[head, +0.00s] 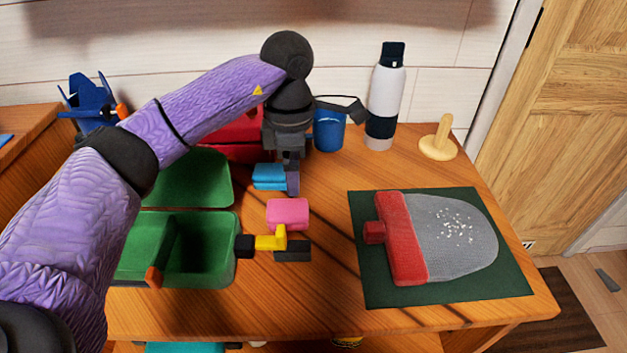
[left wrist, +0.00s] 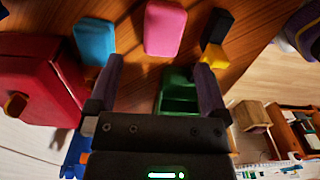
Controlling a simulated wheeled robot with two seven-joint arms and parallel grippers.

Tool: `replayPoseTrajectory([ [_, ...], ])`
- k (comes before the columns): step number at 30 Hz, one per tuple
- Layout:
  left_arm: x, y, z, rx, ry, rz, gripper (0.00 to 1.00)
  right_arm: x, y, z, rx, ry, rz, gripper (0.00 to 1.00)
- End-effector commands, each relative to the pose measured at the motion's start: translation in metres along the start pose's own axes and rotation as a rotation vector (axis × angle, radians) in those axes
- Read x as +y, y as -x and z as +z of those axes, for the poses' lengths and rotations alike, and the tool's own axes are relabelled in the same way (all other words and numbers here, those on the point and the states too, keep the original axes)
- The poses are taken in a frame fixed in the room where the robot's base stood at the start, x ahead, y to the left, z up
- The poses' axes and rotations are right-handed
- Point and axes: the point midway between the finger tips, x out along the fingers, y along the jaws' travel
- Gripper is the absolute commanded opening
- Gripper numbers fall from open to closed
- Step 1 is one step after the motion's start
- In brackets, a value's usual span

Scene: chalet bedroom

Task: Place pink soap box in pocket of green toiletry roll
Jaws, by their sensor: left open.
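The pink soap box (head: 288,211) lies on the wooden table, right of the green container. It also shows in the left wrist view (left wrist: 165,27), just beyond my fingertips and between their lines. My left gripper (head: 292,184) points down behind the pink box, beside a blue block. Its jaws (left wrist: 158,66) are open with nothing between them. A green open container with a divider (head: 226,250) and a flat green panel behind it (head: 205,180) are the only things like the green toiletry roll; my left arm hides part of them. My right gripper is not in view.
The blue block (head: 269,173) lies close left of my fingers. A yellow and black piece (head: 268,242) lies in front of the pink box. A red box (head: 235,135), blue cup (head: 329,128) and bottle (head: 386,95) stand behind. A dark green mat (head: 376,287) lies right.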

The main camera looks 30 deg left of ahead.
Motion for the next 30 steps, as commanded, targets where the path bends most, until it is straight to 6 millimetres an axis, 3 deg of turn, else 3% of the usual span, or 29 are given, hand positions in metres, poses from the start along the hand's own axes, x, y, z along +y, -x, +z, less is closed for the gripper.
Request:
replayPoseTrajectory([
  [2, 0.000, -0.004, 0.000, 0.001, 0.000, -0.001, 1.00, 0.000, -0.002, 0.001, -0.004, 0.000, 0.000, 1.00],
  [9, -0.001, -0.049, 0.001, 0.002, 0.000, -0.004, 1.00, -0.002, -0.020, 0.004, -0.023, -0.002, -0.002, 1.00],
  [14, -0.002, -0.059, 0.004, 0.001, -0.001, -0.003, 1.00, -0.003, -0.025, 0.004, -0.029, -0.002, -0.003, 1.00],
  [20, -0.005, -0.100, 0.011, 0.003, 0.000, -0.005, 1.00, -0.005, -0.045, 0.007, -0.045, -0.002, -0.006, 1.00],
  [26, -0.004, -0.100, 0.011, 0.000, 0.000, 0.000, 1.00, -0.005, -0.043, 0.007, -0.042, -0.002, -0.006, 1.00],
  [30, -0.004, -0.099, 0.011, 0.000, 0.000, 0.000, 0.75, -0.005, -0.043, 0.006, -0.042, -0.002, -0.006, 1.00],
])
